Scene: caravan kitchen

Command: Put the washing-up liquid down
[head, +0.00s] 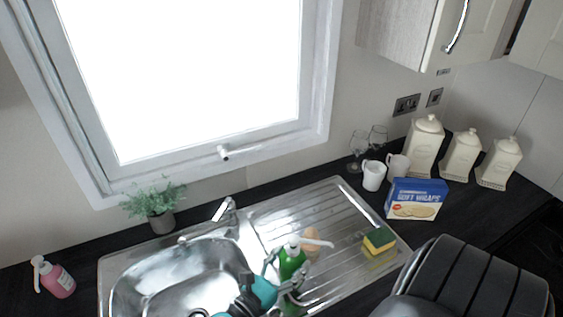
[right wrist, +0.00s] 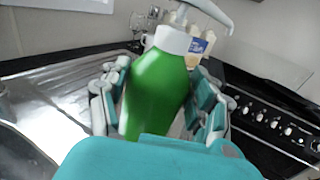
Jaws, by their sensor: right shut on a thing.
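The washing-up liquid is a green bottle (head: 291,264) with a white pump top. In the head view it is over the left part of the steel drainer (head: 335,215), beside the sink bowl. My right gripper (head: 284,279) is shut on the bottle. In the right wrist view the green bottle (right wrist: 157,90) stands nearly upright, slightly tilted, between the teal-padded fingers of the gripper (right wrist: 160,105). Its base is hidden by the gripper, so I cannot tell whether it touches the drainer. My left gripper is not in view.
A yellow-green sponge (head: 378,241) sits on the drainer's right side. A tan item (head: 312,243) is just behind the bottle. The blue wraps box (head: 416,198), white mugs and cream canisters stand at the back right. The tap (head: 222,210) is behind the sink bowl (head: 180,275). A pink soap bottle (head: 57,280) is far left.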

